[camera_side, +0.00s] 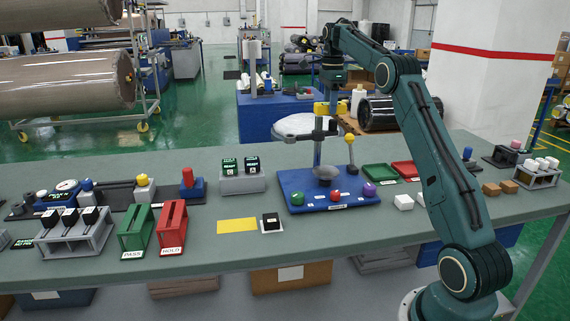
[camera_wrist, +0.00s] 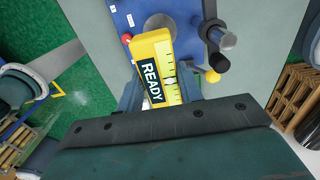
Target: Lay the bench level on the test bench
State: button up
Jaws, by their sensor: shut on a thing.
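The bench level is a yellow block (camera_wrist: 153,62) with a dark "READY" label and a pale ruled strip. My gripper (camera_wrist: 158,95) is shut on it in the wrist view, with a finger on each side. In the side view the yellow level (camera_side: 321,108) shows small under my gripper (camera_side: 334,99), high above the table. The blue board (camera_side: 299,203) with a grey post, a dark cup and coloured knobs, which looks like the test bench, stands below. Part of this blue board (camera_wrist: 122,16) shows beyond the level in the wrist view; the level hides some of it.
The board's post (camera_side: 317,150) and yellow-tipped lever (camera_side: 350,152) stand up from it. A green tray (camera_side: 381,173) and a red tray (camera_side: 405,169) lie right of it. A yellow mat (camera_side: 237,226), a black cube (camera_side: 270,219) and green and red racks (camera_side: 173,227) stand left.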

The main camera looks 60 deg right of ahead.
jog(key=w+a+f, duration=0.5)
jog(key=a, duration=0.2)
jog(key=w+a+f, duration=0.5)
jog(key=a, duration=0.3)
send_over(237, 225)
notch_tip(237, 225, down, 9)
jog(key=shift+f, duration=0.2)
jog(key=shift+f, duration=0.1)
jog(key=shift+f, duration=2.4)
jog(key=shift+f, duration=0.15)
jog(key=shift+f, duration=1.15)
jog(key=shift+f, duration=0.1)
